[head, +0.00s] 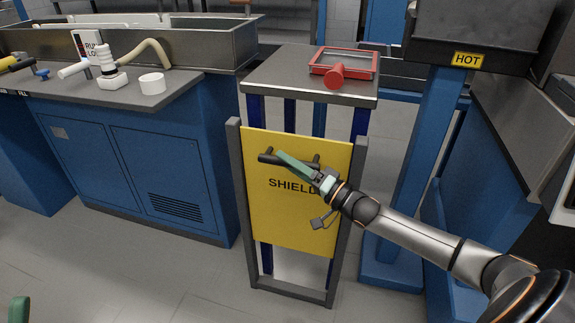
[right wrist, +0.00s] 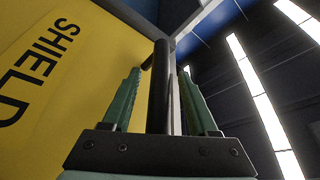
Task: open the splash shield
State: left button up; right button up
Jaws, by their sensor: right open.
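The splash shield is a yellow panel (head: 285,226) marked SHIELD, upright between two dark grey posts below a small steel-topped table. Its dark bar handle (head: 266,158) crosses the upper part of the panel. My right gripper (head: 282,156) is at the handle, with its green fingers in front of the panel. In the right wrist view the dark handle bar (right wrist: 159,85) runs between the two open fingers (right wrist: 160,95), with gaps on both sides. The yellow shield (right wrist: 50,75) fills the left of that view. Only a green tip, seemingly my left gripper (head: 18,309), shows at the lower left.
A blue cabinet (head: 150,170) stands at left, with a white cup (head: 152,83) on top. The floor in front is clear.

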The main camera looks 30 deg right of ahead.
jog(key=shift+w+a+r, duration=0.1)
jog(key=shift+w, duration=0.15)
grip_shut()
dwell(0.4)
dwell(0.9)
